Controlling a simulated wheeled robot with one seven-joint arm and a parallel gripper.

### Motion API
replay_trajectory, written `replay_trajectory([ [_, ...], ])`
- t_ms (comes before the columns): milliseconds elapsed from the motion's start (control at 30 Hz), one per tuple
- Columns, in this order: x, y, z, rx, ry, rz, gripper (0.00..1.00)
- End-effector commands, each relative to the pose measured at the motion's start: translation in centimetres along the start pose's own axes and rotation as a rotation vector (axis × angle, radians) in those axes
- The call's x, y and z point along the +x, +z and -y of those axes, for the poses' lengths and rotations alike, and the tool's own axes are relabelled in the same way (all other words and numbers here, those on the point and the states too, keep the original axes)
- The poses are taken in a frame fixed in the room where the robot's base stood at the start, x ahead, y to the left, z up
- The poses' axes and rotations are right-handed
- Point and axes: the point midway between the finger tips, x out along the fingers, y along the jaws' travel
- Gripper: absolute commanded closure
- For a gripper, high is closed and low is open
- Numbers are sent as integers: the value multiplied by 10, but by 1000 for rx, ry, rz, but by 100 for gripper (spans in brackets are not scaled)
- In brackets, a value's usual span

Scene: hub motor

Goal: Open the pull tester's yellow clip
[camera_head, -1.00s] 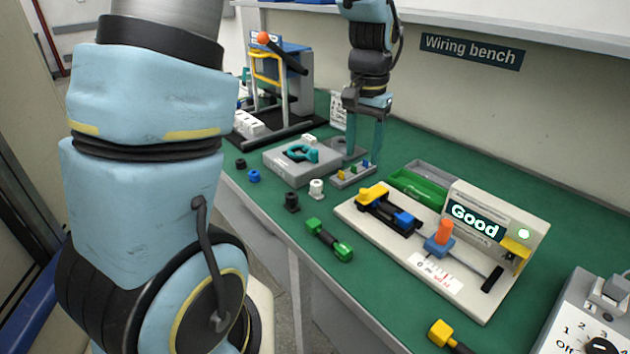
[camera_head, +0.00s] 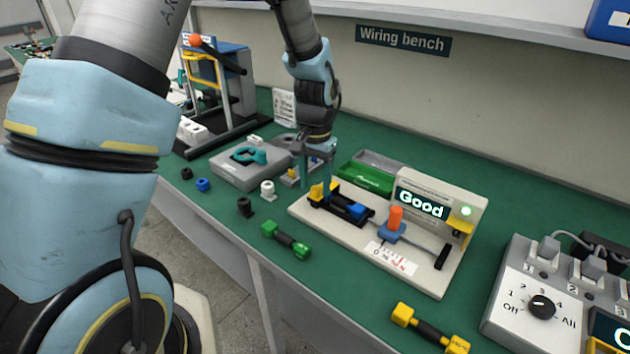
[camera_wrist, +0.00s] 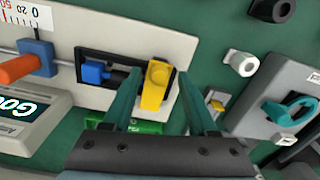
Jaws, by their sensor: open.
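The pull tester (camera_head: 300,211) is a white base with an upright panel whose screen reads "Good" beside a lit green lamp. Its yellow clip (camera_head: 322,192) sits at the left end of a black frame. In the wrist view the yellow clip (camera_wrist: 157,88) lies between the two teal fingers of my gripper (camera_wrist: 158,78). In the head view my gripper (camera_head: 317,184) points down at the clip, its fingers open, one on each side. I cannot tell whether either finger touches the clip. A blue block (camera_head: 357,211) sits in the same frame, and an orange handle (camera_head: 395,218) stands on a blue slider.
A green tray (camera_head: 365,178) lies behind the tester. A grey block with a teal part (camera_head: 235,172) is to its left. A green-and-black piece (camera_head: 286,241) and a yellow-and-black piece (camera_head: 430,330) lie in front. A grey dial box (camera_head: 520,300) stands at right.

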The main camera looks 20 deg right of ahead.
Motion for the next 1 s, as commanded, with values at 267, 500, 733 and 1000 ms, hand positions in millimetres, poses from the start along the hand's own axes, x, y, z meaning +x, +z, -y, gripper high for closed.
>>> replay_trajectory([
  [267,5,0,0,0,0,-1,42],
  [500,4,0,0,-1,0,-1,60],
  [733,4,0,0,-1,0,-1,86],
  [1000,4,0,0,-1,0,-1,100],
])
